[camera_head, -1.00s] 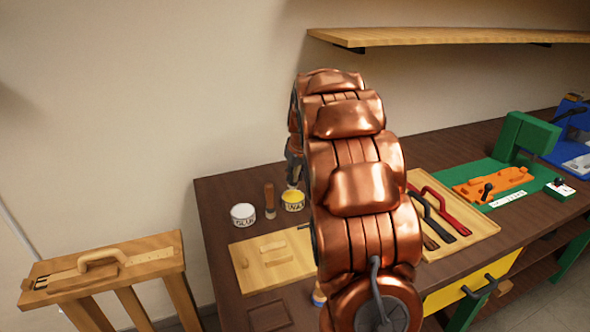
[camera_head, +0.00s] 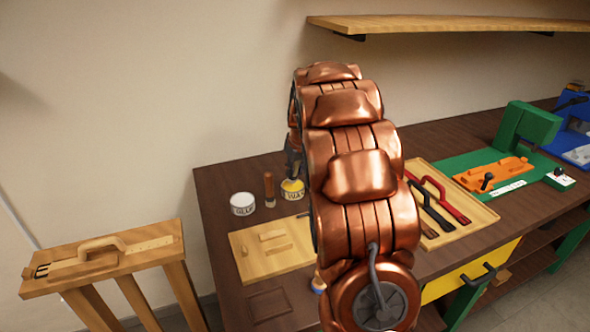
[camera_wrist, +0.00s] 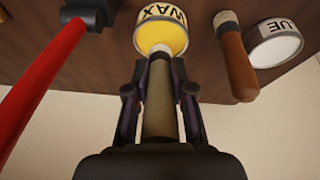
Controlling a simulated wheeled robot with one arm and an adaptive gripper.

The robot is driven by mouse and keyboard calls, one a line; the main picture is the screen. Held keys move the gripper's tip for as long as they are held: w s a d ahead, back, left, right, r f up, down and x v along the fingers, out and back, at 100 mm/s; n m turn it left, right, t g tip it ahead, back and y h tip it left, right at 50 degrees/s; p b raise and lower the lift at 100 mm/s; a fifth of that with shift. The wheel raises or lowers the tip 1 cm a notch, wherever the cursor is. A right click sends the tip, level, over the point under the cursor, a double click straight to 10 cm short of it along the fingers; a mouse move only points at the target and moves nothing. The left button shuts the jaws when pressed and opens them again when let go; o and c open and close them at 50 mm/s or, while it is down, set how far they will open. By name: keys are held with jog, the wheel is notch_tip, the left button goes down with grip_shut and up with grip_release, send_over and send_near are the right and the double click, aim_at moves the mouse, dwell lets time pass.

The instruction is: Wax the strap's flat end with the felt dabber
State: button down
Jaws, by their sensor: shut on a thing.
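My gripper (camera_wrist: 160,100) is shut on the felt dabber (camera_wrist: 160,120), which has a grey-olive handle and a pale tip. In the wrist view the tip is over the yellow wax of the pot marked WAX (camera_wrist: 162,14). I cannot tell whether it touches the wax. In the head view my gripper (camera_head: 293,165) is just above the WAX pot (camera_head: 292,194). A long red bar (camera_wrist: 45,85) with a black end block crosses the left of the wrist view. I cannot tell whether it is the strap. My arm hides part of the bench.
A white GLUE pot (camera_head: 242,203) and a wooden-handled tool (camera_head: 269,188) stand beside the wax. A pale board (camera_head: 245,262) lies in front. A tray (camera_head: 478,228) holds red and black looped pieces. A wooden stand (camera_head: 160,232) is at left, a shelf (camera_head: 440,28) above.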

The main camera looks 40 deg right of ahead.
jog(key=shift+f+b, duration=0.3)
jog(key=shift+f, duration=0.3)
dwell(0.7)
jog(key=shift+r, duration=0.15)
dwell(0.5)
jog(key=shift+r+p, duration=0.65)
jog(key=shift+r, duration=2.75)
